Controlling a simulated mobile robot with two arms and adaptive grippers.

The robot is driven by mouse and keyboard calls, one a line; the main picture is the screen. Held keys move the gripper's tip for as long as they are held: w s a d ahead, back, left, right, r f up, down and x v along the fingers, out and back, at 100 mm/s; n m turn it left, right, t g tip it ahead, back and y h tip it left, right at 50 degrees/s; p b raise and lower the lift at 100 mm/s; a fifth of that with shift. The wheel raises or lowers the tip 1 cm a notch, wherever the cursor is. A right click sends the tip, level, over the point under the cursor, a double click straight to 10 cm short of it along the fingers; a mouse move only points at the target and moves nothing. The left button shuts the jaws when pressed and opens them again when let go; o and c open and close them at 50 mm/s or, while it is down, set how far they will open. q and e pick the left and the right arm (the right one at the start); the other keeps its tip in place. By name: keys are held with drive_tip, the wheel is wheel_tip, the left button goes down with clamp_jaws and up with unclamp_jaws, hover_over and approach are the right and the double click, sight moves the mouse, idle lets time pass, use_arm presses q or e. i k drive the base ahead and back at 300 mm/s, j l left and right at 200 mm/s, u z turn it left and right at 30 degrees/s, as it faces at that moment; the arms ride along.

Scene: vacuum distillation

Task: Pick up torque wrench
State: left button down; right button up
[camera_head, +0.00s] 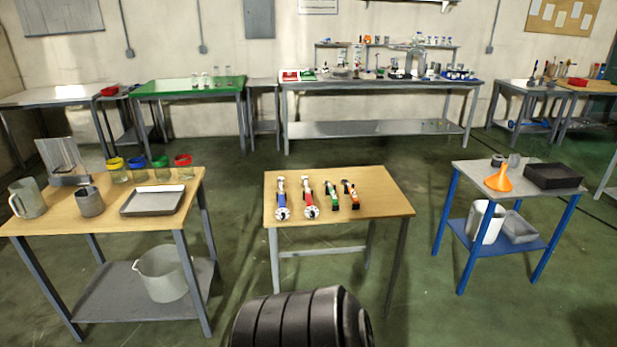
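Several hand tools lie side by side on a small wooden-topped table (380,196) in the middle. From left to right they are a blue tool (281,197) with a round white-faced end, a red tool (309,197) with a similar round end, a green-handled tool (332,196) and an orange-and-black tool (351,194). They are too small to tell for certain which one is the torque wrench. Neither of my grippers is in view. A black ribbed part, seemingly of my own body, shows at the bottom centre.
A wooden table (120,222) at left holds jugs, lidded jars and a grey tray (153,201). A blue-legged table (525,176) at right holds an orange funnel (498,179) and a black tray (553,176). Green floor is clear between the tables. Benches line the back.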

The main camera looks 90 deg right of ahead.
sight(280, 180)
drive_tip(key=l+z, duration=0.1)
drive_tip(key=z, duration=2.5)
